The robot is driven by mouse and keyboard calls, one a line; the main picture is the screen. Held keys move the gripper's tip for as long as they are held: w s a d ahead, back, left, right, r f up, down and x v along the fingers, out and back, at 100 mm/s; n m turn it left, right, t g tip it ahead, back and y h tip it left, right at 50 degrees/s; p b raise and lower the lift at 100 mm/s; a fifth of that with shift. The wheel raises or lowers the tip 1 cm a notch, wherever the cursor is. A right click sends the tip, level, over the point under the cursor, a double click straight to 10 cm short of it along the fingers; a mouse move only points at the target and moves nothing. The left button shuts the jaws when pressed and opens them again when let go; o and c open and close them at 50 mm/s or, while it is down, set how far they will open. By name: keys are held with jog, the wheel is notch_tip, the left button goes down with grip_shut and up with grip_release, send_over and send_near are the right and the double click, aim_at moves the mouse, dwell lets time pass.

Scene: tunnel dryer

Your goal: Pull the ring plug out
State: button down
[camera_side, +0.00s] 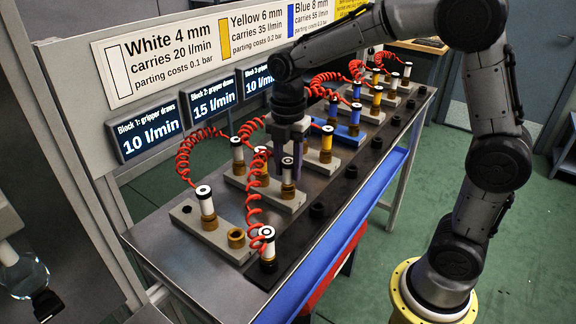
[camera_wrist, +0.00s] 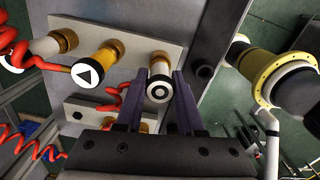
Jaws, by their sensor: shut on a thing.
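The ring plug (camera_wrist: 158,88) is white with a black ring on its cap and a brass collar. It stands in the end fitting of a grey block (camera_wrist: 105,35), beside a yellow plug with a triangle (camera_wrist: 88,75) and another white plug (camera_wrist: 50,44). My gripper (camera_wrist: 159,80) is shut on the ring plug, one dark finger on each side. In the side view the ring plug (camera_side: 287,171) stands upright between the fingers, at the near end of the second block from the front. The plug's lower end is hidden in its fitting.
The front block (camera_side: 215,235) carries a white plug (camera_side: 204,200) and an empty brass fitting (camera_side: 236,238). Another white plug (camera_side: 267,240) stands on the black rail. Red coiled hoses (camera_side: 195,152) hang close around my gripper. A sign (camera_side: 215,45) and displays (camera_side: 147,135) stand behind.

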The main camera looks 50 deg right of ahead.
jog(key=shift+r, duration=0.8)
dwell(1.0)
jog(key=shift+r, duration=0.9)
jog(key=shift+r, duration=2.05)
